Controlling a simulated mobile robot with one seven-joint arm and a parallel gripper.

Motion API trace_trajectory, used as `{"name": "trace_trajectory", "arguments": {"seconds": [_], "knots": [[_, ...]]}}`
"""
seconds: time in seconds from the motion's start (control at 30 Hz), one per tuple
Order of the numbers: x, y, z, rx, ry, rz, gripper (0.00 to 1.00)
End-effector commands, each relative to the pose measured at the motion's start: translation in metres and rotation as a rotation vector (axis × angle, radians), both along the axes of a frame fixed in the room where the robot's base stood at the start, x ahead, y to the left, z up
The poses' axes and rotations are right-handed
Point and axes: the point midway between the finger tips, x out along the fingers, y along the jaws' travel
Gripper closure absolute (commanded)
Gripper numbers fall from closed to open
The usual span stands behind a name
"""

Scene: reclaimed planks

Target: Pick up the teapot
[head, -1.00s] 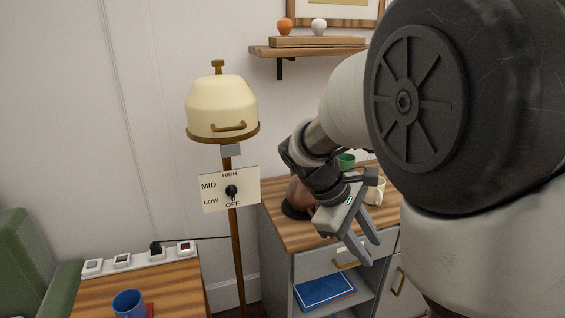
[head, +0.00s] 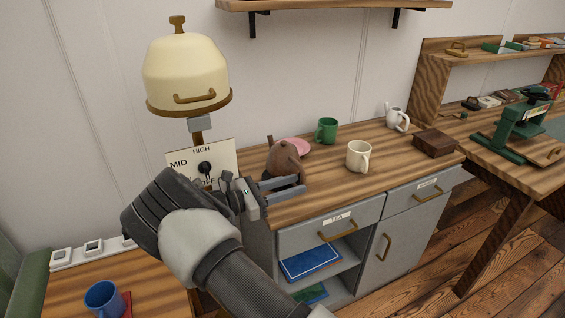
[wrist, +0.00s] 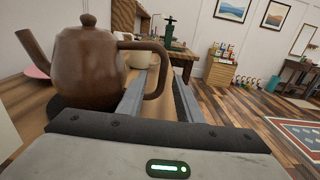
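The brown teapot (head: 288,163) stands upright at the left end of the wooden counter (head: 320,180), on a dark round base. In the wrist view the teapot (wrist: 90,65) is close on the left, with its spout at the far left and its looped handle toward the right. My gripper (head: 290,187) is at the counter's front left edge, just in front of the teapot. Its fingers are apart in the wrist view (wrist: 160,97), and the handle's loop appears between them. I cannot tell whether either finger touches it.
A pink plate (head: 293,146) lies behind the teapot. A green mug (head: 326,130), cream mug (head: 359,156), white pot (head: 397,118) and dark wooden box (head: 433,143) stand to the right. A lamp-like stand with a cream dome (head: 186,72) rises at left.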

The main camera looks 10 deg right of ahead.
Motion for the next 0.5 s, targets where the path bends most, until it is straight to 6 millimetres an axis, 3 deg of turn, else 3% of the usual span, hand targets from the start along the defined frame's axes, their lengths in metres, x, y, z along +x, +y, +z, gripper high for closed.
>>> {"name": "trace_trajectory", "arguments": {"seconds": [0.5], "knots": [[0.017, -0.060, -0.004, 0.002, -0.002, -0.005, 0.68]]}}
